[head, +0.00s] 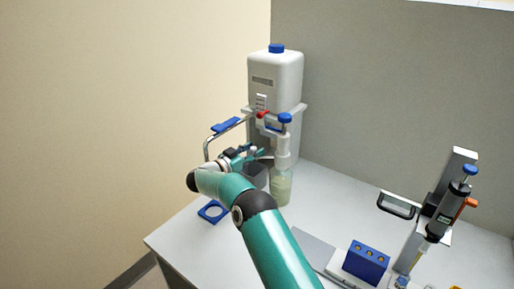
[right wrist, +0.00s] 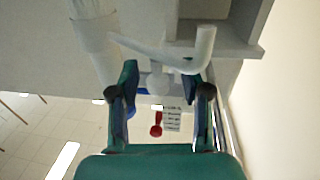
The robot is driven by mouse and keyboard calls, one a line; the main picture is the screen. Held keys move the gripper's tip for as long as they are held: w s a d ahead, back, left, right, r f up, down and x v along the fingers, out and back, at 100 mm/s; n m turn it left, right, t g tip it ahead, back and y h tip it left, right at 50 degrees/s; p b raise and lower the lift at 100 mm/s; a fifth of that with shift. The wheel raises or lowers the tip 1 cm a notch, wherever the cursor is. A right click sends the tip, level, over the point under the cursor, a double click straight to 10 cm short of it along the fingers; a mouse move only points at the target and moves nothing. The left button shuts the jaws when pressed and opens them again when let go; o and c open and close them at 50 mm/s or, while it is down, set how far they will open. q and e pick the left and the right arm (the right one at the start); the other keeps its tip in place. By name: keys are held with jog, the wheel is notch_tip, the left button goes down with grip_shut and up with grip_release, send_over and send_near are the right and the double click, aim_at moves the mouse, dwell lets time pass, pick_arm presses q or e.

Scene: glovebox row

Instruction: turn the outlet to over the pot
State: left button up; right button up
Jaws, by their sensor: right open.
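In the head view a dispenser (head: 284,145) with a blue knob sits on a bottle of pale green liquid (head: 281,188). Its thin white outlet (head: 264,157) reaches left above a dark grey pot (head: 256,178), partly hidden by my arm; I cannot tell whether its tip is over the pot. My right gripper (head: 246,156) is at the outlet. In the right wrist view my open right gripper (right wrist: 168,72) has the bent white outlet tube (right wrist: 203,48) across and just beyond its fingertips. Contact is unclear. My left gripper is not in view.
A white canister (head: 275,75) with a blue cap stands behind, with a red knob (head: 263,115). A metal bar (head: 207,146) curves beside my gripper. A pipette stand (head: 440,205) and blue block (head: 366,261) are at the right.

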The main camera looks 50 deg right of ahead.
jog(key=a, duration=1.2)
jog(key=shift+w, duration=0.25)
jog(key=shift+f, duration=0.1)
